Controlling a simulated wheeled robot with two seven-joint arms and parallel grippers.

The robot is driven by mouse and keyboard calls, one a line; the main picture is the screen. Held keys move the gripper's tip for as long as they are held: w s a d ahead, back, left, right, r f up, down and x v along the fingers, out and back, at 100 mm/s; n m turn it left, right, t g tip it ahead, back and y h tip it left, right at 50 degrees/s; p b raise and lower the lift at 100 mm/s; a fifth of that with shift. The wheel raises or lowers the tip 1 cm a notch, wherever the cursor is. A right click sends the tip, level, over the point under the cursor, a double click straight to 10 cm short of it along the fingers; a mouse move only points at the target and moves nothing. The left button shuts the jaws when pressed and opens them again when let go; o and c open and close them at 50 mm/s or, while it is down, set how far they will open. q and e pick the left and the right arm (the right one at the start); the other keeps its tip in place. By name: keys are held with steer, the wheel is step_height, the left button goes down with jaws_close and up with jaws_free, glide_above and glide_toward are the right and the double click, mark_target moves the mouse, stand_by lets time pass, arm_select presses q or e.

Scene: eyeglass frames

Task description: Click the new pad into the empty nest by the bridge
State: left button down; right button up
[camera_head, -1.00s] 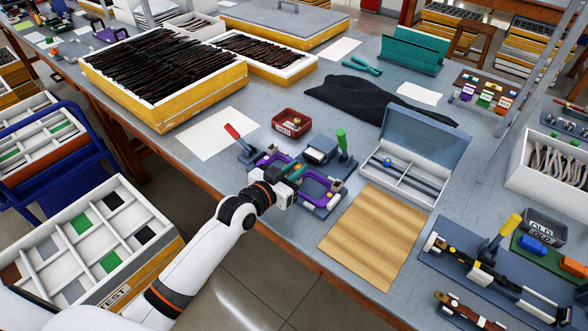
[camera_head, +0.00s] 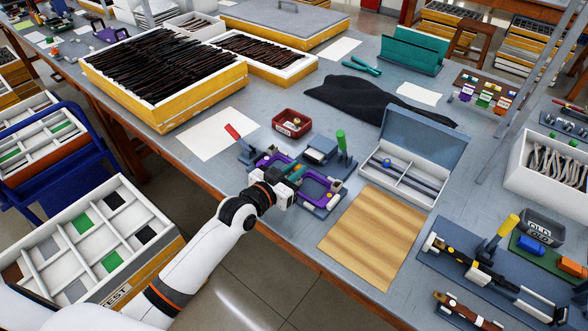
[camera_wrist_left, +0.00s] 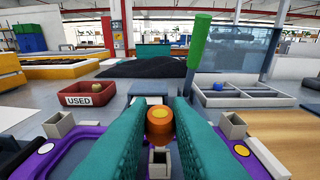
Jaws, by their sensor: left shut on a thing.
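A purple eyeglass frame (camera_head: 318,187) lies in a small fixture near the table's front edge; it also shows in the left wrist view (camera_wrist_left: 88,150). My left gripper (camera_head: 294,176) is over the middle of the frame. In the left wrist view its teal fingers (camera_wrist_left: 160,112) are shut on a small round orange-brown pad (camera_wrist_left: 159,127). A small pale hollow block (camera_wrist_left: 160,161) shows between the fingers, below the pad in the picture. I cannot tell whether the pad touches it. The fingers hide much of the bridge. My right gripper is out of view.
A red USED bin (camera_head: 291,124) stands behind the fixture. A red-handled clamp (camera_head: 235,134) and a green-handled clamp (camera_head: 342,142) rise close to the gripper. A wooden board (camera_head: 372,236) lies to the right, beside an open grey case (camera_head: 424,148).

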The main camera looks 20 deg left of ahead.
arm_select(q)
steer(key=shift+f+b, duration=0.75)
steer(key=shift+f, duration=0.45)
stand_by(0.6)
steer(key=c, duration=1.3)
jaws_free()
steer(key=shift+o, duration=0.2)
steer(key=shift+p+v, duration=0.75)
steer(key=shift+v, duration=0.25)
steer(key=shift+p+v, duration=1.4)
steer(key=shift+v, duration=1.1)
